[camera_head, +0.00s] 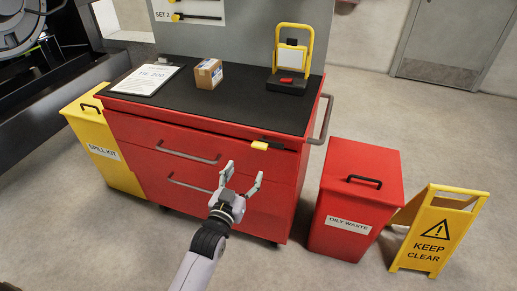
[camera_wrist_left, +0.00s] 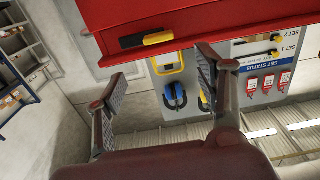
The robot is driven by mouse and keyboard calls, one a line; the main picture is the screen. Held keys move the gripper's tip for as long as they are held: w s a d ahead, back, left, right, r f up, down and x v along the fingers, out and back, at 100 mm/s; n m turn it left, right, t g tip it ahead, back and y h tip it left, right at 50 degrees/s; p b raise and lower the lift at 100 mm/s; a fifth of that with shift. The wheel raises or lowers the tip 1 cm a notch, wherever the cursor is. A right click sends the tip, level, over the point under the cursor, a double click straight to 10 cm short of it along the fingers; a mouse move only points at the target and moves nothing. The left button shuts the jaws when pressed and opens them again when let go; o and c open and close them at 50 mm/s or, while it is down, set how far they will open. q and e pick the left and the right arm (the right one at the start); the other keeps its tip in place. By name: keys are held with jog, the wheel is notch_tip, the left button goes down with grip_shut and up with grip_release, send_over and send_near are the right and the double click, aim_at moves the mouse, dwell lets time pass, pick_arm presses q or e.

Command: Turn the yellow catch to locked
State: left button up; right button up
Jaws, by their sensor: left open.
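The yellow catch (camera_head: 259,145) sits at the top front edge of the red tool cabinet (camera_head: 140,128), right of centre, with a black part beside it. It also shows in the left wrist view (camera_wrist_left: 158,38), beyond the fingertips, its black part to its left. No lock marking is legible on it. My left gripper (camera_head: 243,175) is open and empty in front of the cabinet, below the catch in the head view and apart from it. In the left wrist view its spread fingers (camera_wrist_left: 160,80) frame empty space. My right gripper is not in view.
On the cabinet top are a clipboard (camera_head: 146,79), a small carton (camera_head: 208,73) and a yellow-framed stand (camera_head: 293,42). Drawer handles (camera_head: 188,157) protrude in front. A yellow spill kit bin (camera_head: 104,150), a red oily waste bin (camera_head: 360,195) and a yellow sign (camera_head: 437,235) flank the cabinet.

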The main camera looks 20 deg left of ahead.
aim_at(258, 147)
pick_arm(q)
jog(key=w, duration=1.2)
jog(key=shift+d, duration=0.3)
grip_shut()
